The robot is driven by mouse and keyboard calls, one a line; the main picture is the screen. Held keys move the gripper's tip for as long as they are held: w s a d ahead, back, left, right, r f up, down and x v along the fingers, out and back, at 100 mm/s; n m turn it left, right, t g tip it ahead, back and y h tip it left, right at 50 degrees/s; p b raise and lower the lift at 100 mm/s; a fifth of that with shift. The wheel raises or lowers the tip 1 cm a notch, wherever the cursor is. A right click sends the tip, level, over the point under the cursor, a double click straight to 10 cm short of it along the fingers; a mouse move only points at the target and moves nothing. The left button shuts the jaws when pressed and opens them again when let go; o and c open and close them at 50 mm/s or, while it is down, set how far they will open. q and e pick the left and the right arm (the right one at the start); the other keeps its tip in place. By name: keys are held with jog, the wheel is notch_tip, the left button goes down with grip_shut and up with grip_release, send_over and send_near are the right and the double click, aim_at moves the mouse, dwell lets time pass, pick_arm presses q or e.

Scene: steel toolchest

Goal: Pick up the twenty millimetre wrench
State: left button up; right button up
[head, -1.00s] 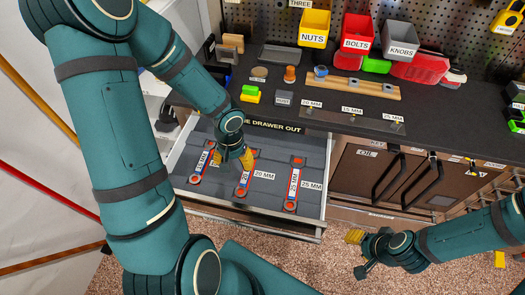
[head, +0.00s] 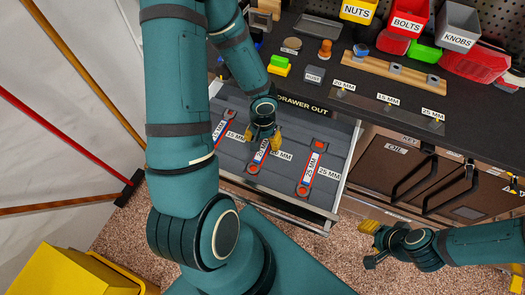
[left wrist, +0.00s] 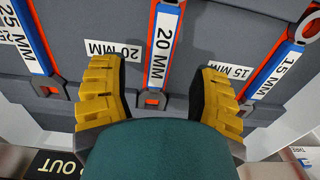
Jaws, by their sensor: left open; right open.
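The twenty millimetre wrench (head: 254,165), red and blue with a "20 MM" label, lies in the middle of the open drawer. In the left wrist view the twenty millimetre wrench (left wrist: 161,45) runs between the two yellow finger pads, with its open end toward the palm. My left gripper (head: 263,137) is open above the wrench's upper end in the head view; its fingers straddle the wrench with clear gaps on both sides. My right gripper (head: 368,244) is open and empty, over the floor in front of the cabinet.
The fifteen millimetre wrench (head: 218,131) and twenty-five millimetre wrench (head: 309,170) lie on either side in the drawer (head: 335,210). The worktop (head: 350,105) above the drawer holds a wooden rack (head: 395,72) and coloured bins. A yellow container (head: 70,275) stands at lower left.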

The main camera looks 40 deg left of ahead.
aim_at(263, 149)
pick_arm(q)
notch_tip(263, 149, down, 5)
jog(key=shift+b, duration=1)
jog(key=shift+c, duration=0.2)
grip_shut()
